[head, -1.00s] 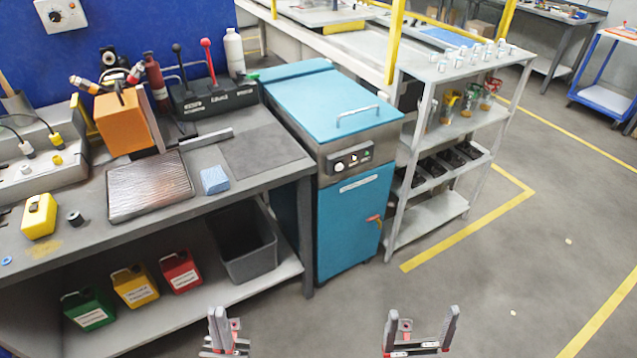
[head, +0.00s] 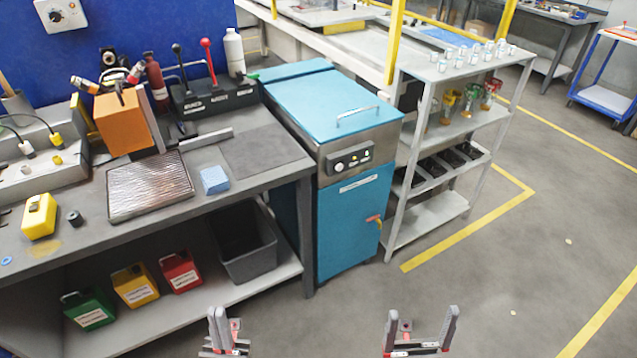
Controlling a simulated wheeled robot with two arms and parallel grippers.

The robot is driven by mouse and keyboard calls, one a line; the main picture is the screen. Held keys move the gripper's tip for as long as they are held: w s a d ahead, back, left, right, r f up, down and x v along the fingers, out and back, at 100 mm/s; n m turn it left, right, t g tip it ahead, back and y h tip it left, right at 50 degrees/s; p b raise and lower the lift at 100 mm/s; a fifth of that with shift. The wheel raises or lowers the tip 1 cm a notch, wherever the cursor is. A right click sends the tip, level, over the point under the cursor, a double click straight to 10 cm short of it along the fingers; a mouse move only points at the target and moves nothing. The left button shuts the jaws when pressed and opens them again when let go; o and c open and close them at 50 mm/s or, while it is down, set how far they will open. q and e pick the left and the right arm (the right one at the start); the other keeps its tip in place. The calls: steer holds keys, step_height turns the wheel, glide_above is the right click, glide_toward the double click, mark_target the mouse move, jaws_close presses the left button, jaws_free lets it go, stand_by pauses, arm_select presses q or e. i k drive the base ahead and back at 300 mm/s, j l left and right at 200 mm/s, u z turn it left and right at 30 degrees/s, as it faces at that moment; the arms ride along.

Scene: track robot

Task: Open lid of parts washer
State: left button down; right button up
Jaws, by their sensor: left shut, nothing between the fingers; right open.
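The parts washer (head: 348,218) is a blue cabinet with a steel control panel (head: 350,160), standing between the workbench and the shelf rack. Its blue lid (head: 325,98) lies flat and closed on top. A light bar handle (head: 357,113) runs along the lid's front edge. My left gripper (head: 225,322) is at the bottom of the view, shut and empty, in front of and well below the lid. My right gripper (head: 420,325) is at the bottom, open and empty, its fingers spread. Neither gripper touches the washer.
The metal rack (head: 425,228) stands close on the right. The floor (head: 480,300) in front is clear.

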mark_target(329, 106)
steer(key=i+z, duration=0.35)
steer(key=i+j+z, duration=0.1)
steer(key=i+z, duration=0.3)
steer(key=i, duration=0.15)
